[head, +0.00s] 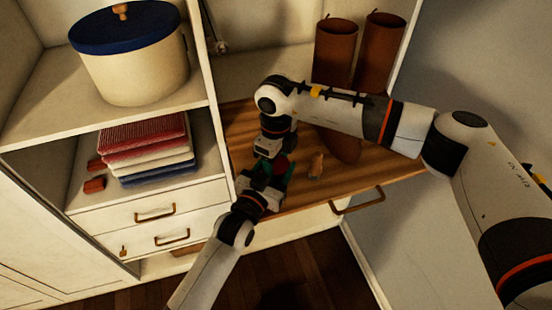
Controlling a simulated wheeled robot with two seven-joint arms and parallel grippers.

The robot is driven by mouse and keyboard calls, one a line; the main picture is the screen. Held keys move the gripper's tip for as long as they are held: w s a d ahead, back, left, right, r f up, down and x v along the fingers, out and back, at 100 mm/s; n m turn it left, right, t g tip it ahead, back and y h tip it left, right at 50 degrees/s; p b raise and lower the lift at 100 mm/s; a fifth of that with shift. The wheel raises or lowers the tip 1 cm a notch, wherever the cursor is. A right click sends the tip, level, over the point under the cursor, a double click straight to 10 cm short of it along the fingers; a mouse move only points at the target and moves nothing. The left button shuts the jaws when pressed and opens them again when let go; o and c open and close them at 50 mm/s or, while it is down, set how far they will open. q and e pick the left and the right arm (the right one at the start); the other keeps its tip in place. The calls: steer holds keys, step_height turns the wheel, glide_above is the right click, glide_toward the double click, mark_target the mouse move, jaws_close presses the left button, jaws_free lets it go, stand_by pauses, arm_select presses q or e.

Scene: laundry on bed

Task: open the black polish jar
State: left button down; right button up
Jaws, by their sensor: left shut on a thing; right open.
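My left gripper (266,184) reaches up from the bottom over the wooden board and is shut on a small dark thing with a reddish patch (281,164), which I take to be the black polish jar. Its outline and lid are mostly hidden between the two grippers, so I cannot tell whether the lid is on. My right gripper (268,152) comes down from above, its fingers open, right by the held thing. I cannot tell whether it touches it.
The wooden board (390,178) has a brass handle at its front. Tall brown boots (335,52) stand behind my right arm. Folded cloths (145,145) and a blue-lidded round box (135,60) fill the left shelves.

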steer(key=o, duration=1.1)
steer(key=shift+r, duration=2.3)
arm_select(q)
steer(key=shift+c, duration=1.9)
jaws_free()
